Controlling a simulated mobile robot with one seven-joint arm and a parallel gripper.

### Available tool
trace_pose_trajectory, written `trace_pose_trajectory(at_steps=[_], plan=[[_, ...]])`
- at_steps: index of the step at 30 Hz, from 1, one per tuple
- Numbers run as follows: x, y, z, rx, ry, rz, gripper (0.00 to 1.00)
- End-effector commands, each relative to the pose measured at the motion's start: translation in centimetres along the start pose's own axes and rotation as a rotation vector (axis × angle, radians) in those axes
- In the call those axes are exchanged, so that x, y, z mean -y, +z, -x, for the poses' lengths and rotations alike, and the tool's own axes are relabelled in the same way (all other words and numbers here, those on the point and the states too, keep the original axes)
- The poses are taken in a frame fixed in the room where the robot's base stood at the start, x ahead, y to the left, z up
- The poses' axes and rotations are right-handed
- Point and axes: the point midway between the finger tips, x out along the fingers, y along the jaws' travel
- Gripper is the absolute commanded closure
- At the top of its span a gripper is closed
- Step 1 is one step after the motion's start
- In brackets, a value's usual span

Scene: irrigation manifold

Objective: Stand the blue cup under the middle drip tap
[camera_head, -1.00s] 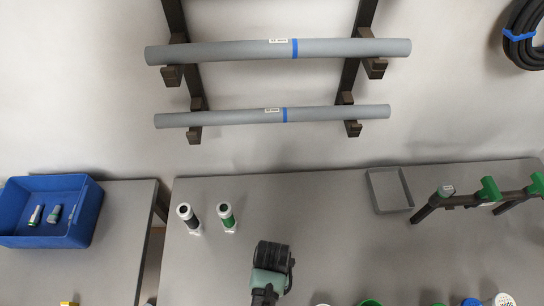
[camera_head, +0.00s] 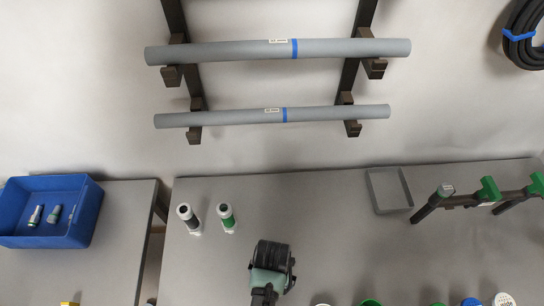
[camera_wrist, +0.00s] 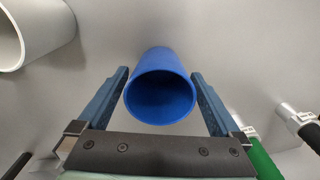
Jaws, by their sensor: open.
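The blue cup (camera_wrist: 160,88) shows in the wrist view with its round mouth facing the camera. It lies between the two fingers of my gripper (camera_wrist: 160,73), which is open, with a finger on each side. I cannot tell whether either finger touches it. In the head view my arm's end (camera_head: 270,268) is at bottom centre; its fingertips are hidden, and I cannot make out the cup there. The drip tap rail (camera_head: 470,201) stands at the right with green taps (camera_head: 489,189) on it. It runs to the picture's edge, so I cannot tell which tap is the middle one.
A white cup (camera_wrist: 28,32) is beside the blue one. Black-banded (camera_head: 189,218) and green-banded (camera_head: 227,217) fittings stand on the table. A grey tray (camera_head: 371,193) lies left of the rail. Several objects line the bottom edge. Table between tray and fittings is clear.

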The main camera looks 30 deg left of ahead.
Motion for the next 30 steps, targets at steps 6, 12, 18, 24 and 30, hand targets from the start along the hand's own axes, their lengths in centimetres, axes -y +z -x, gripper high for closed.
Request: trace_pose_trajectory(at_steps=[6,12,18,24,30], plan=[[0.0,-0.1,4.2,-0.004,-0.001,0.0,0.0],[0.0,-0.1,8.3,-0.005,0.0,-0.001,0.0],[0.0,0.0,10.6,-0.002,0.0,-0.001,0.0],[0.0,0.0,11.1,0.0,0.0,0.0,0.0],[0.0,-1.2,11.8,-0.041,-0.006,-0.004,0.0]])
